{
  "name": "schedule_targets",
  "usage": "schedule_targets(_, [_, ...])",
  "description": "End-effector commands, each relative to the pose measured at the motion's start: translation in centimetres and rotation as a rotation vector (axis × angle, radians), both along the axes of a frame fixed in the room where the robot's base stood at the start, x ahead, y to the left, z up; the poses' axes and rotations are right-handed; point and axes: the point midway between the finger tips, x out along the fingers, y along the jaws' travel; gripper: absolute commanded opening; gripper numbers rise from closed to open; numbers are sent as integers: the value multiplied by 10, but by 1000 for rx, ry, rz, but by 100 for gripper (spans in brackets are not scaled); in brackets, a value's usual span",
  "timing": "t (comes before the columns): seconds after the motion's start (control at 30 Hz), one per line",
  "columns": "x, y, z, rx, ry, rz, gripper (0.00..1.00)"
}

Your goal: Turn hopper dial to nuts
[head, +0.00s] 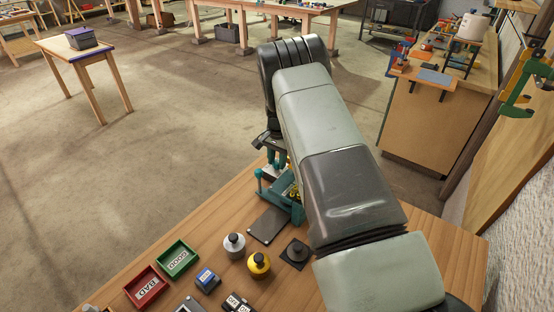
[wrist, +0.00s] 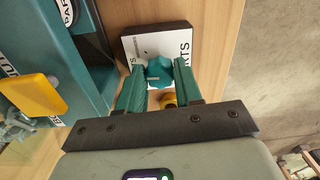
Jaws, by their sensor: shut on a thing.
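Partial lettering ending in "RTS" shows at the right of the box, and "TS" at the left; the full words are hidden. My gripper (wrist: 160,76) is shut on the dial, one green finger on each side. The teal hopper machine (head: 289,207) stands at the table's far edge in the head view, mostly hidden by my arm. The dial cannot be made out there.
In the wrist view a yellow lever (wrist: 37,95) sticks out on the left. On the table are a green tray (head: 178,259), a red tray (head: 146,288), a white-grey weight (head: 234,246), a yellow weight (head: 259,265), a blue block (head: 207,279) and a dark plate (head: 268,225).

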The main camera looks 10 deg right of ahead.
Motion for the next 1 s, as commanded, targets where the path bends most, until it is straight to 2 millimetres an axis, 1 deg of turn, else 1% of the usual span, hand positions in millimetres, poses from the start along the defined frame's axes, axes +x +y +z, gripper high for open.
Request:
schedule_targets(0.27, [1, -1, 0, -1, -2, 67, 4])
schedule_targets(0.7, [1, -1, 0, -1, -3, 75, 4])
schedule_targets(0.73, [1, -1, 0, -1, -3, 75, 39])
schedule_targets(0.87, [1, -1, 0, -1, -2, 74, 59])
schedule_targets(1.0, [0, -1, 0, -1, -1, 75, 60])
